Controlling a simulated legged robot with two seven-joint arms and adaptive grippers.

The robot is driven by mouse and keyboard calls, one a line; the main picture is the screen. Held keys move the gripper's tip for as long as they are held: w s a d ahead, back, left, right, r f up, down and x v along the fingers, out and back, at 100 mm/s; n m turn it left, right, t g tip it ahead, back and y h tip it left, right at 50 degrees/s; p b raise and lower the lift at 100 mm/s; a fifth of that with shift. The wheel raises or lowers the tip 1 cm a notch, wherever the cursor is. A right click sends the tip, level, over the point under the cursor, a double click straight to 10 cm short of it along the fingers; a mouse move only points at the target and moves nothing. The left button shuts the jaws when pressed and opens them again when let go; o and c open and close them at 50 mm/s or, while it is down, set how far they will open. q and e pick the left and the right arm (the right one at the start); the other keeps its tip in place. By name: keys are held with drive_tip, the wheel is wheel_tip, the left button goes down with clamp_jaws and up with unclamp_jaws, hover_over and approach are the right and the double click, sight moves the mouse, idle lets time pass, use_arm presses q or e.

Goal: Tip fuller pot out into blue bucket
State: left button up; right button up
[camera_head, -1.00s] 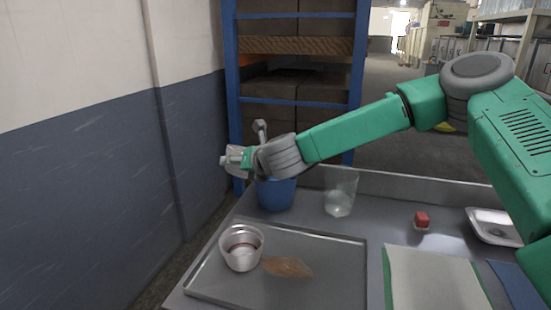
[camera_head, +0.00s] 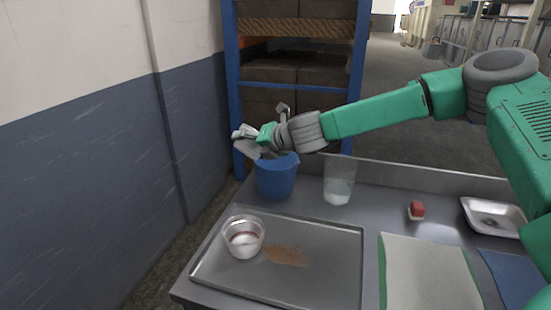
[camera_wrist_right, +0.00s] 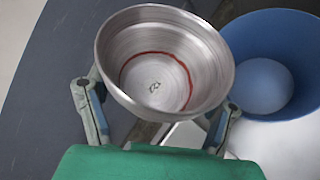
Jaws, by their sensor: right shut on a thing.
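My right gripper (camera_head: 256,138) is shut on a metal pot (camera_head: 248,148), held tilted above and just left of the blue bucket (camera_head: 276,178). In the right wrist view the pot (camera_wrist_right: 165,62) sits between both fingers. A red line runs around its inner wall, and a small mark shows on its bare-looking bottom. The bucket (camera_wrist_right: 288,60) is beside it at the right, with a pale round area inside; I cannot tell whether that is contents. A second pot (camera_head: 243,238) with a red inner line stands upright on the tray (camera_head: 335,275). My left gripper is out of view.
A clear beaker (camera_head: 339,182) stands just right of the bucket. A brown patch (camera_head: 286,255) lies on the tray. A wall is at left, a blue rack (camera_head: 233,100) behind.

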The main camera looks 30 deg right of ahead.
drive_tip(key=shift+d+f+m+y, duration=0.2)
drive_tip(key=shift+f+m+y, duration=0.1)
drive_tip(key=shift+m+y, duration=0.15)
drive_tip(key=shift+d+r+m, duration=0.15)
drive_tip(key=shift+d+m, duration=0.1)
idle(0.4)
drive_tip(key=shift+d+r+m+y, duration=0.15)
drive_tip(key=shift+r+m+y, duration=0.15)
drive_tip(key=shift+y, duration=0.15)
idle(0.5)
drive_tip(key=shift+w+d+f+m+y+b, duration=0.1)
drive_tip(key=shift+d+f+m+y+b, duration=0.25)
drive_tip(key=shift+m+y+b, duration=0.2)
idle(0.6)
drive_tip(key=shift+d+r+m+y, duration=0.15)
drive_tip(key=shift+d+m+y, duration=0.15)
drive_tip(key=shift+d, duration=0.2)
